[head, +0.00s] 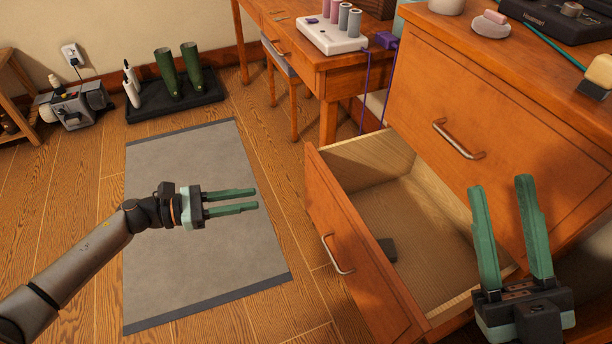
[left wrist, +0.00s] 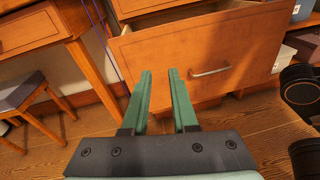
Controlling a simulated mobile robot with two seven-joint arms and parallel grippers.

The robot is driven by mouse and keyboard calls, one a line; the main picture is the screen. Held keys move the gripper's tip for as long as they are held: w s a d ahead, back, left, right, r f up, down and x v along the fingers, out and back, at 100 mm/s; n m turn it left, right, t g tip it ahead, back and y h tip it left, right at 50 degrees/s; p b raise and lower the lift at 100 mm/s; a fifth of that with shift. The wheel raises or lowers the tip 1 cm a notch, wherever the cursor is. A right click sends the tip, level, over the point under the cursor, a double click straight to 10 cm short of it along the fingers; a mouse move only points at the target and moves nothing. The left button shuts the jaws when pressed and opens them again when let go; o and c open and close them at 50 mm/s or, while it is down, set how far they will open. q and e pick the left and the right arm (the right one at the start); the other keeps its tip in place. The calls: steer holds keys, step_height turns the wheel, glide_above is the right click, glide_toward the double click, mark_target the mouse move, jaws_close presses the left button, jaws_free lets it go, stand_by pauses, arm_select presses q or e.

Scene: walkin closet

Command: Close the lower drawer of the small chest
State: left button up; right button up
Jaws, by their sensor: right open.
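The small chest (head: 520,105) stands at the right in the head view. Its lower drawer (head: 350,262) is pulled well out, showing a pale wooden inside with a small dark object (head: 388,249) in it. The drawer's metal handle (head: 338,257) is on its front; the front and handle also show in the left wrist view (left wrist: 211,71). The upper drawer (head: 440,100) is shut. My left gripper (head: 257,198) is open and empty above the grey mat, left of the drawer front and apart from it. My right gripper (head: 503,184) is open and empty, in front of the chest's right part.
A grey mat (head: 190,170) lies on the wooden floor left of the drawer. A desk (head: 310,58) with a spool stand (head: 331,38) and a stool (head: 285,85) stand behind. Green boots (head: 167,75) sit on a black tray (head: 145,110). Purple cords hang beside the chest.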

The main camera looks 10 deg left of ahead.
mark_target(319, 168)
arm_select(q)
steer(key=n+t, duration=0.1)
steer(key=w+r+n+t, duration=0.1)
steer(key=shift+a+r+n, duration=0.1)
steer(key=shift+r+n, duration=0.05)
steer(key=shift+n, duration=0.15)
steer(key=shift+c, duration=1.4)
steer(key=shift+w+d+r, duration=0.1)
steer(key=shift+w+d, duration=0.05)
steer(key=shift+d, duration=0.05)
jaws_close()
steer(key=b+x, duration=0.2)
steer(key=x, duration=1.1)
steer(key=shift+w+d+r, duration=0.1)
steer(key=shift+w+d, duration=0.05)
steer(key=shift+w, duration=0.05)
arm_select(e)
step_height(319, 168, down, 2)
steer(key=shift+a+f, duration=0.1)
steer(key=shift+a, duration=0.05)
arm_select(q)
steer(key=shift+d, duration=0.1)
arm_select(e)
steer(key=shift+w, duration=0.1)
